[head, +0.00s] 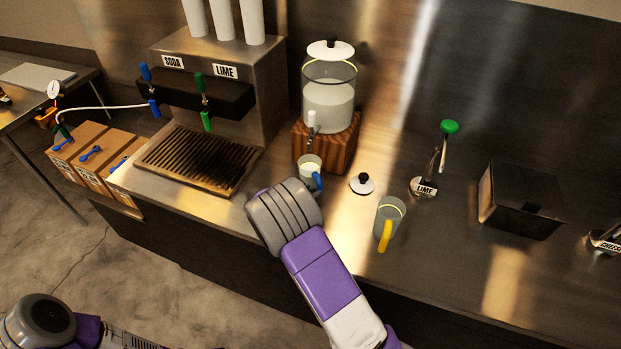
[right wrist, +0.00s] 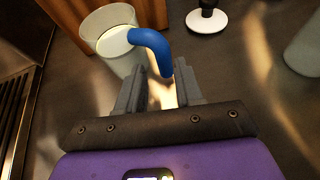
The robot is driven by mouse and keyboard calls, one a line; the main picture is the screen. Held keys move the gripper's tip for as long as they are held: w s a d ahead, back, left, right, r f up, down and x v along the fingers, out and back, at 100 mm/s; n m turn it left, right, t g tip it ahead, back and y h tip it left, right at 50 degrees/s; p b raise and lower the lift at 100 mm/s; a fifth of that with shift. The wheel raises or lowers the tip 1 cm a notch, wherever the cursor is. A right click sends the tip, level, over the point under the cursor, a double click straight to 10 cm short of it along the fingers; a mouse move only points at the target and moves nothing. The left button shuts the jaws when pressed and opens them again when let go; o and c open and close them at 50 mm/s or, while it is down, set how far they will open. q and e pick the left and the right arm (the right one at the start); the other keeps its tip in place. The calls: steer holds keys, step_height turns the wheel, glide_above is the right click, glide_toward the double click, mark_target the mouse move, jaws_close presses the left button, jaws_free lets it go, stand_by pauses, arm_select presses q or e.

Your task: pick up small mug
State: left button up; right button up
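A small clear mug with a blue handle stands on the steel counter in front of the drink dispenser; the mug (head: 309,164) holds some pale yellow liquid. In the right wrist view the mug (right wrist: 108,40) is upright at upper left, its blue handle curving toward my fingers. My right gripper (right wrist: 160,78) is open, with the handle's end at or between its fingertips; whether it touches is unclear. In the head view my right wrist hides the fingers. A larger clear mug with a yellow handle (head: 391,217) stands to the right. My left arm shows at lower left, its gripper out of view.
The glass dispenser (head: 329,100) on its wooden block (head: 326,142) is right behind the small mug. A white lid with a black knob (head: 362,184) lies to its right. The soda machine's drip grate (head: 199,158) is at left. A green-knobbed lime pump (head: 426,184) stands farther right.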

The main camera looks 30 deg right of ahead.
mark_target(318, 189)
steer(key=x, duration=0.6)
steer(key=shift+s, duration=0.25)
jaws_close()
